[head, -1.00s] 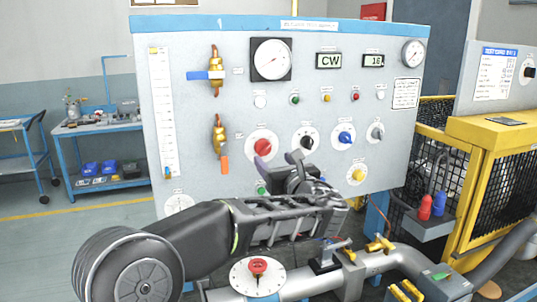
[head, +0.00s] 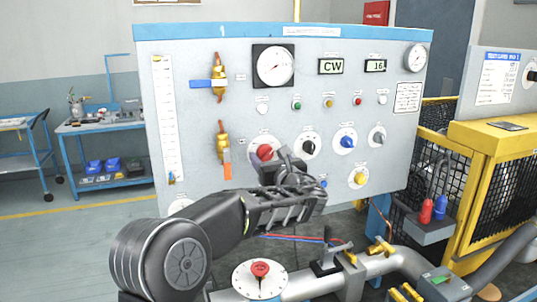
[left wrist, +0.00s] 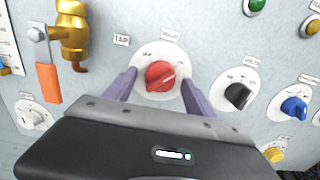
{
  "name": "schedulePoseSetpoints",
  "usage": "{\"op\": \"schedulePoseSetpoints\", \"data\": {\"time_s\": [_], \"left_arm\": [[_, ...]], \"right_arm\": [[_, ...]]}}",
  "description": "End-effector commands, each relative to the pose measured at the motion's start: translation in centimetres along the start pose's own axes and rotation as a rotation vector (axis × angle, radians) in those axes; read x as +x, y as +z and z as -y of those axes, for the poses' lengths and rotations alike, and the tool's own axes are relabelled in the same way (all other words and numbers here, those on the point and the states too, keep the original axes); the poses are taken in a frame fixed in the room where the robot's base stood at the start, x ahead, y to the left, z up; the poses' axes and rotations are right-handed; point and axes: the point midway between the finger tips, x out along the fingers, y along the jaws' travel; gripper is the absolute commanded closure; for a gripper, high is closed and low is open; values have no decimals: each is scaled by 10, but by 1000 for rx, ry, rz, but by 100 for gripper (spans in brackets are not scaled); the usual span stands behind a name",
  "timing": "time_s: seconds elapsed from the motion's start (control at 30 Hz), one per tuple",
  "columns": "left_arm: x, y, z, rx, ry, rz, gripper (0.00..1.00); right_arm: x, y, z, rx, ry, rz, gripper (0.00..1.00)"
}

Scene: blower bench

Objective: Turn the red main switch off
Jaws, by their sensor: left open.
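The red main switch (head: 265,152) is a round red knob on a white dial plate on the grey panel (head: 210,45). In the left wrist view the red knob (left wrist: 160,76) shows near the centre, with a pale pointer line slanting up to the right. My left gripper (head: 281,158) is at the panel, its fingers in front of the dial. In the left wrist view the open left gripper (left wrist: 157,88) has one purple finger on each side of the knob. A gap shows between each finger and the knob. My right gripper is in neither view.
A black knob (head: 310,147) and a blue knob (head: 347,142) sit to the right of the switch. A brass valve with an orange handle (head: 227,170) is just left. A pipe with a red-knobbed disc (head: 260,270) runs below my left arm.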

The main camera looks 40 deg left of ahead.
Motion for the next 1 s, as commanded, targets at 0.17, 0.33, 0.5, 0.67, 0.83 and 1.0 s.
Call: {"op": "schedulePoseSetpoints", "data": {"time_s": [0.17,0.33,0.5,0.67,0.83,1.0], "left_arm": [[1,-1,0,0,0,0,37],[1,0,0,0,0,0,45],[0,0,0,0,0,0,59],[0,0,0,0,0,0,72],[0,0,0,0,0,0,86],[0,0,0,0,0,0,99]], "right_arm": [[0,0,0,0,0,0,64],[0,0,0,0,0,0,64],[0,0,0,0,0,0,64],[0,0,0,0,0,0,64],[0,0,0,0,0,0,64],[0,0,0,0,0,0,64]]}}
